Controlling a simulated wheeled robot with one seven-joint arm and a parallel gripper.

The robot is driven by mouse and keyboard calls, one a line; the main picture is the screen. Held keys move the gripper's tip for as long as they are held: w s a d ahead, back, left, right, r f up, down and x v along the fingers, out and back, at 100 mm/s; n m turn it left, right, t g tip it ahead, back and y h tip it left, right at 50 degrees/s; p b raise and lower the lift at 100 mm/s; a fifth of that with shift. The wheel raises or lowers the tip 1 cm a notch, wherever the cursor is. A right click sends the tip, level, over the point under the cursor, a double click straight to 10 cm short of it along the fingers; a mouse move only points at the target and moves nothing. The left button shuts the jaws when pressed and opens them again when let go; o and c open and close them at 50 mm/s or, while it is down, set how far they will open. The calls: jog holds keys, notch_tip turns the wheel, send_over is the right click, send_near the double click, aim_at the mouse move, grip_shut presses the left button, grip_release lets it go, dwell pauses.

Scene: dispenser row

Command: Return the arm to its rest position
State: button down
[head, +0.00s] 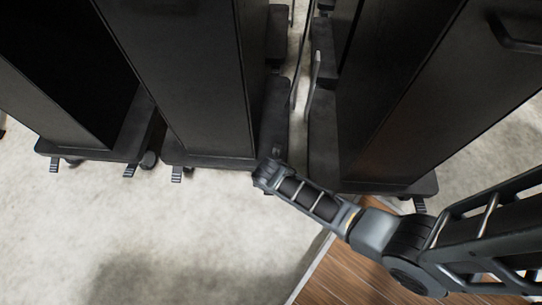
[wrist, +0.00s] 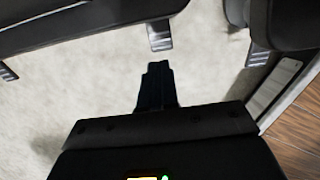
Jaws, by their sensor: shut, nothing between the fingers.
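My arm (head: 375,232) reaches from the lower right of the head view toward the middle, and its far end is low in front of the dark cabinets. In the wrist view my gripper (wrist: 157,68) shows its fingers together, with nothing between them. The fingers point toward the pale floor and the foot of a cabinet. In the head view the fingers cannot be made out clearly at the end of the arm.
Tall dark cabinets on footed bases, a left one (head: 60,80), a middle one (head: 185,80) and a right one (head: 400,90), stand across the back. A narrow gap separates the middle and right ones. Pale floor (head: 180,250) is clear in front; wooden floor (head: 340,280) lies lower right.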

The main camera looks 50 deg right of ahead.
jog(key=shift+s+r, duration=0.1)
jog(key=shift+r, duration=0.1)
dwell(0.5)
jog(key=s+a+r+m+t+y, duration=0.1)
jog(key=s+a+r+m+t, duration=0.25)
jog(key=s+r+m, duration=0.55)
jog(key=s+a+r+m+t+y, duration=0.1)
jog(key=s+a+r+m+t, duration=0.1)
jog(key=s+r+m+t, duration=0.65)
jog(key=s+r+m+p, duration=0.1)
jog(key=r+m+p, duration=0.2)
jog(key=r+p, duration=0.7)
jog(key=s+r+m+t+p, duration=0.1)
jog(key=r+m+p, duration=0.3)
jog(key=r, duration=3.3)
jog(key=p+v, duration=0.1)
jog(key=p, duration=0.6)
jog(key=shift+s+r, duration=0.15)
jog(key=shift+s, duration=0.1)
